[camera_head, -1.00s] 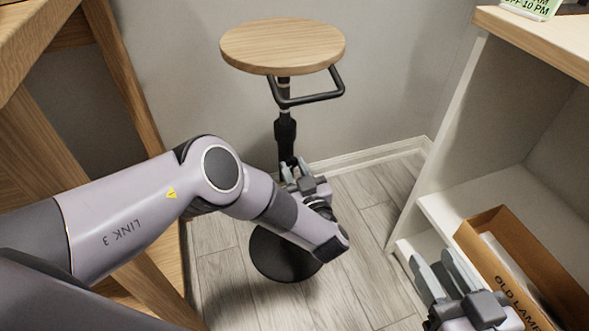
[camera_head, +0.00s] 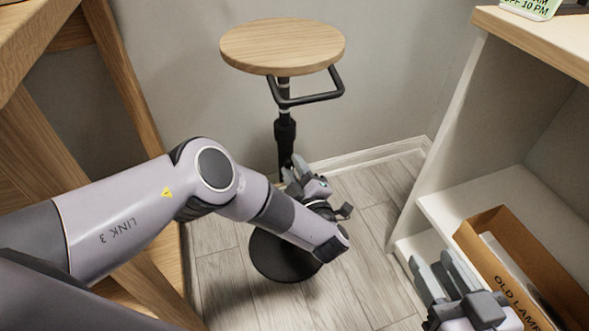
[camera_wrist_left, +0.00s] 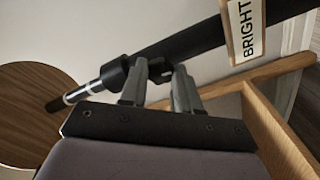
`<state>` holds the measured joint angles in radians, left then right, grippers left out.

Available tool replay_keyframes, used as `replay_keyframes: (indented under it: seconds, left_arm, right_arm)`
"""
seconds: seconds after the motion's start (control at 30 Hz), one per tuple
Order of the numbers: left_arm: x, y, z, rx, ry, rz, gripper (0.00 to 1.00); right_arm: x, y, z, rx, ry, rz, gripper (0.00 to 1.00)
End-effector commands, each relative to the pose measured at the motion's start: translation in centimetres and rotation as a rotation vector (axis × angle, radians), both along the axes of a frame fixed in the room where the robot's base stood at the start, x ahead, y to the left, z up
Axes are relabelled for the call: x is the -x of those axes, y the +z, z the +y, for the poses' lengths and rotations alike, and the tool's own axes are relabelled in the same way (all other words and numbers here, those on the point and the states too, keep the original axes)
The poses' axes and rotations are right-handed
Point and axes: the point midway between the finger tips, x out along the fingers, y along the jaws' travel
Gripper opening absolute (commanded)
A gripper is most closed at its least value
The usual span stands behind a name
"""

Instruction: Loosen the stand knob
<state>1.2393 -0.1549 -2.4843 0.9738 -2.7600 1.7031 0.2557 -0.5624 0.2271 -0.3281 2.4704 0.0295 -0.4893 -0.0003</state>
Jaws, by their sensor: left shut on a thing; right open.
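The stand has a round wooden top (camera_head: 283,46), a black post (camera_head: 285,140) and a round black base (camera_head: 275,262). My left gripper (camera_head: 293,172) is at the post, below its thicker collar. In the left wrist view my left gripper (camera_wrist_left: 160,90) is shut on the small dark knob (camera_wrist_left: 162,70) beside the post (camera_wrist_left: 190,42). The fingers hide part of the knob. My right gripper (camera_head: 446,268) is open and empty at the lower right, apart from the stand.
A black loop handle (camera_head: 318,100) sits under the top. A "BRIGHT" tag (camera_wrist_left: 245,30) is by the post in the left wrist view. A white shelf (camera_head: 440,150) with a cardboard box (camera_head: 520,262) stands right, a wooden table (camera_head: 45,150) left. Floor between is clear.

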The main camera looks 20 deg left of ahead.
Motion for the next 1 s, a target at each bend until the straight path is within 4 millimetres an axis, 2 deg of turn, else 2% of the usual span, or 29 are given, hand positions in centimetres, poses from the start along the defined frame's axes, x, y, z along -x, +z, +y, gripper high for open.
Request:
replay_keyframes:
  seconds: [1.0]
  left_arm:
    - [0.11,0.03,-0.31,0.803,-0.005,-0.534,0.01]
  right_arm:
    - [0.01,-0.03,-0.01,0.000,0.000,0.001,0.43]
